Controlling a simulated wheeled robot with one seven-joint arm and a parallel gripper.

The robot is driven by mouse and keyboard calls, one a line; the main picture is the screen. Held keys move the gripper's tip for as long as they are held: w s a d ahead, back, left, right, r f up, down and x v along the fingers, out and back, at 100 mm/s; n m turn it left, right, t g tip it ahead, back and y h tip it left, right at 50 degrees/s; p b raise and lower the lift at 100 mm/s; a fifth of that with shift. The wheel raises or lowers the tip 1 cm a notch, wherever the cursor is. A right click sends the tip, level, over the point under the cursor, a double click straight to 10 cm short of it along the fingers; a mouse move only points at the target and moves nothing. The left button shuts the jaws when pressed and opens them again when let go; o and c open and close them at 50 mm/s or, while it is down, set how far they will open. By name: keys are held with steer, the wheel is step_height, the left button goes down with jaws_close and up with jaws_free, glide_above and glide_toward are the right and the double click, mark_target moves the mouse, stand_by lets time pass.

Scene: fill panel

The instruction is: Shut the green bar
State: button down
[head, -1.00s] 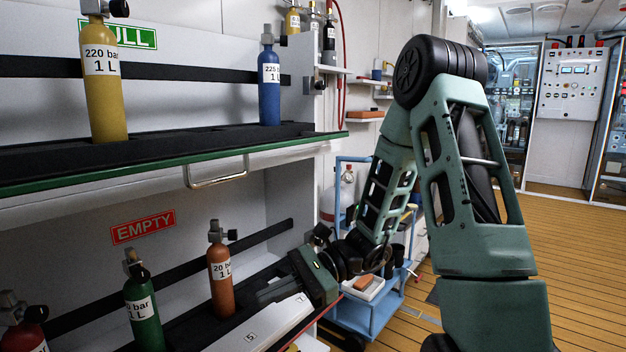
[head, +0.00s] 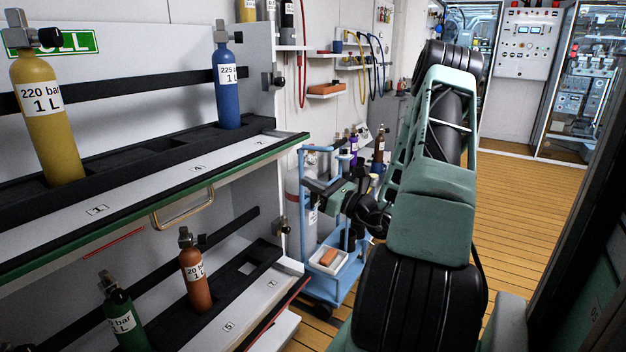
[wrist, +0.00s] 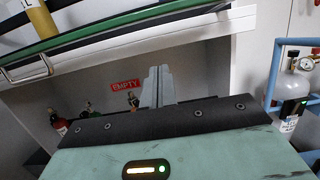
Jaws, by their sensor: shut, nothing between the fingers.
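The green bar (head: 120,218) runs along the front edge of the upper shelf, beside a white strip with number labels that lies facing up. A metal handle (head: 183,210) hangs below it. In the wrist view the green bar (wrist: 110,25) crosses the upper left, with its handle (wrist: 25,66) at the far left. My gripper (head: 306,183) is to the right of the shelf's end, in front of the blue trolley, apart from the bar. In the wrist view my gripper (wrist: 157,75) has its fingers together and empty, below the bar.
The upper shelf holds a yellow cylinder (head: 47,120) and a blue cylinder (head: 228,85). The lower shelf holds an orange cylinder (head: 195,272) and a green cylinder (head: 124,320). A blue trolley (head: 345,285) stands right of the shelves. The wooden floor (head: 515,220) is clear at right.

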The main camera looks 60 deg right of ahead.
steer(key=w+r+p, duration=0.1)
steer(key=w+r, duration=0.4)
steer(key=w, duration=0.1)
steer(key=shift+w+a+r+p, duration=0.15)
steer(key=shift+w+r+p, duration=0.05)
steer(key=shift+p, duration=0.1)
